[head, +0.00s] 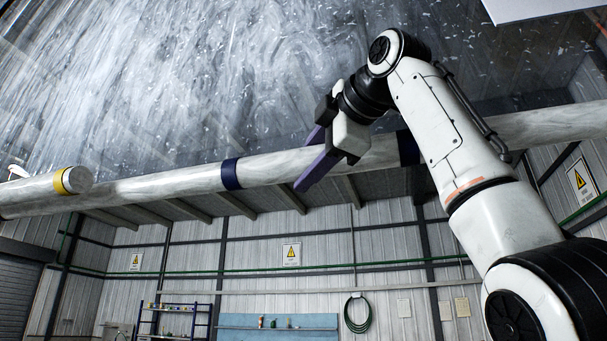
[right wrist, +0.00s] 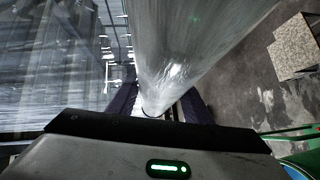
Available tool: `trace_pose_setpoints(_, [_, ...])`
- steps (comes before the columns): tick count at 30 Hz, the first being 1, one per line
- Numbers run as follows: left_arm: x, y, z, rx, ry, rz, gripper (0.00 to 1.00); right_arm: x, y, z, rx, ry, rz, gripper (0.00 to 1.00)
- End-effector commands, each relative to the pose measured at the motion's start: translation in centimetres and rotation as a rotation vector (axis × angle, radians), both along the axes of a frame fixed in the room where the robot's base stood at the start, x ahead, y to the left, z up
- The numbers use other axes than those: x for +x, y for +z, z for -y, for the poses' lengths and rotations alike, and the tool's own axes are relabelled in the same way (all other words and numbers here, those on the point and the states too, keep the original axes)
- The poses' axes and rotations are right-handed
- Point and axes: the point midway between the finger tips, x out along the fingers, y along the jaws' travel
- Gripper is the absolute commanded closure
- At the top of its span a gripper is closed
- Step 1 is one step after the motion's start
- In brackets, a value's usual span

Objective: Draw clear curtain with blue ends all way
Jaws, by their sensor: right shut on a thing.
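A long pale, clear-looking roll or bar with dark blue bands (head: 270,167) runs across the head view, rising slightly to the right. One blue band (head: 231,174) is left of my right gripper (head: 309,160), another (head: 408,148) is partly behind my arm. My right gripper's purple fingers are shut on the bar between these bands. In the right wrist view the bar (right wrist: 180,45) runs up and away from between the fingers (right wrist: 158,105). A clear, streaky sheet (head: 200,70) with white flecks spreads above the bar. Whether it joins the bar I cannot tell. My left gripper is not in view.
A second pale bar with a yellow band (head: 64,181) ends at the left, close to the blue-banded bar. A wall (head: 250,250) with a shelf rack (head: 175,318) and a hose (head: 357,313) stands beyond. The right wrist view shows dark floor (right wrist: 245,80) and speckled slabs (right wrist: 293,48).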

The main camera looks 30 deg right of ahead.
Motion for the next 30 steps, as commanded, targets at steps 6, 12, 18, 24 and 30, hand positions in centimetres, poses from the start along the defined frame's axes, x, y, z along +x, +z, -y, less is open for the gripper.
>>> trace_pose_setpoints(6, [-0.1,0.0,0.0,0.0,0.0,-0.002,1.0,-0.3,0.7,0.1,-0.007,-0.005,0.018,0.95])
trace_pose_setpoints(12, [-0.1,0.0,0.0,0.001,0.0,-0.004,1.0,-0.3,0.8,0.2,-0.008,-0.005,0.021,0.48])
trace_pose_setpoints(18, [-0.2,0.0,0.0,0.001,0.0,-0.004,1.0,-0.3,0.7,0.1,-0.006,-0.004,0.017,0.37])
trace_pose_setpoints(24, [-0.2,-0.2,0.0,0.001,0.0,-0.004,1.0,-0.5,0.6,0.1,-0.004,-0.002,0.014,0.37])
trace_pose_setpoints(30, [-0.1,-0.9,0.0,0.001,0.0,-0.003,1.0,-3.3,0.9,0.1,-0.004,-0.001,0.019,0.37])
